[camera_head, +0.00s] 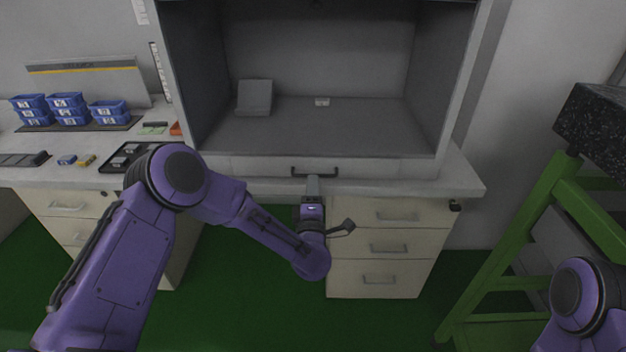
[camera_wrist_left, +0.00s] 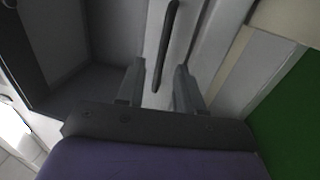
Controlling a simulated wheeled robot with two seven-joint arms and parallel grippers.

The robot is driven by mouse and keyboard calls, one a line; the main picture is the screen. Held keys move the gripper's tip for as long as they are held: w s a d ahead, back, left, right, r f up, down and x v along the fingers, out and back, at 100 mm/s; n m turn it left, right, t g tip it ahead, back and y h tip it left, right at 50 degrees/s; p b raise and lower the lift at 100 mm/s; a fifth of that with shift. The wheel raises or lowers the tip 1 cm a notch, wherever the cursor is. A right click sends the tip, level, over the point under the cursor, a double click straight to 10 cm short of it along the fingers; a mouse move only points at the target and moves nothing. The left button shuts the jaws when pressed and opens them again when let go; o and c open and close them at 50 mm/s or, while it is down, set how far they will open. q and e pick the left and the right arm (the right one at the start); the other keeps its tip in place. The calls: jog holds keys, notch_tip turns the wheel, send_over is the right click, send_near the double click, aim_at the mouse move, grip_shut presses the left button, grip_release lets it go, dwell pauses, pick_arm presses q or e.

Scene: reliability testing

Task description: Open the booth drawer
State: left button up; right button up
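The booth drawer (camera_head: 400,170) is a shallow grey front along the bottom of the grey booth, and it looks shut. Its dark bar handle (camera_head: 314,173) is at the middle of the front. My left gripper (camera_head: 313,180) is just in front of the handle. In the left wrist view the two fingers (camera_wrist_left: 155,82) stand apart, with the handle (camera_wrist_left: 166,45) running lengthwise ahead of and partly between them. I cannot tell whether they touch it. My right gripper is out of view; only part of my right arm shows at the lower right.
A white counter (camera_head: 465,180) carries the booth, with cabinet drawers (camera_head: 388,245) below. Blue bins (camera_head: 65,108) and a black tray (camera_head: 125,158) are on the left. A green frame (camera_head: 520,235) stands on the right. Inside the booth are a grey block (camera_head: 254,97) and a small white item (camera_head: 322,102).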

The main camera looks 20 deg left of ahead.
pick_arm(q)
jog(key=x, duration=0.3)
jog(key=shift+w, duration=0.25)
grip_shut()
jog(key=shift+f, duration=0.1)
dwell(1.1)
